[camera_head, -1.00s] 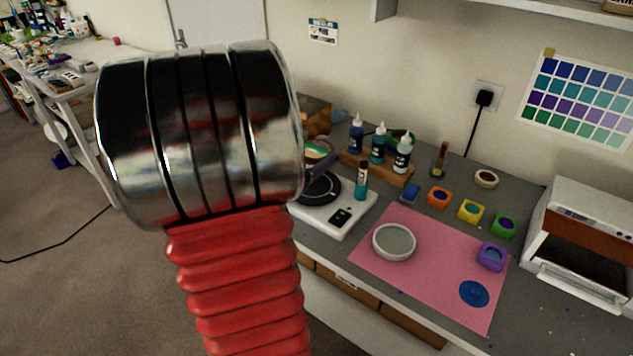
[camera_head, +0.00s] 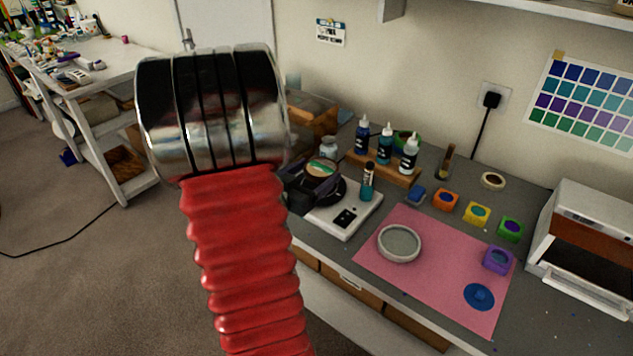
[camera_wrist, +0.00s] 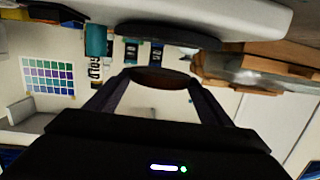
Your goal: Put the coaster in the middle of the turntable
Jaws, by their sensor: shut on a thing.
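In the wrist view, which is upside down, the coaster's brown edge (camera_wrist: 158,73) sits between the fingertips (camera_wrist: 158,84). The turntable's black plate (camera_head: 340,192) is on a white base (camera_head: 346,216). In the wrist view the turntable plate (camera_wrist: 168,36) shows apart from the coaster, with a gap between. The coaster is held above the plate, and my gripper hides part of the plate.
A teal bottle (camera_head: 367,182) stands right beside the turntable. Several dropper bottles stand in a wooden rack (camera_head: 385,168) behind. A pink mat (camera_head: 440,270) holds a round grey-white dish (camera_head: 399,243). Colored small pots line the mat's far side.

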